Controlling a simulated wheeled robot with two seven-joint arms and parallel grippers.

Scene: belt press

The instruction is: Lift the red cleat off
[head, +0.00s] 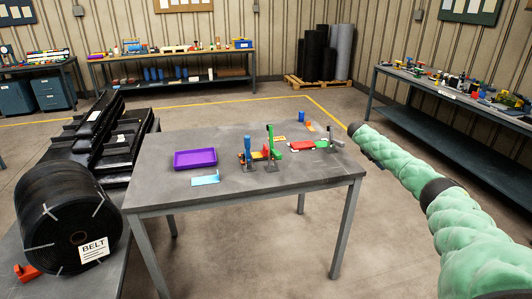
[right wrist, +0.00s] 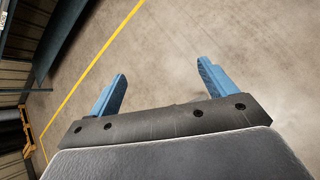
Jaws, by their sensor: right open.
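A small red block (head: 300,145) with pale marks lies on the grey table (head: 240,190), right of a green upright clamp (head: 270,140). It may be the red cleat, but it is too small to be sure. A blue upright clamp (head: 248,147) stands to the left, with orange and red bits between the two clamps. My right arm reaches in from the right, and its end is beyond the table's right edge. My right gripper (right wrist: 162,70) is open and empty, with its two blue fingers apart over bare floor. My left gripper is not in view.
A purple tray (head: 195,158) and a light blue plate (head: 205,179) lie on the table's left part. A grey metal piece (head: 336,144) stands near the right edge. A black belt roll (head: 68,215) is at the left. The table's front is clear.

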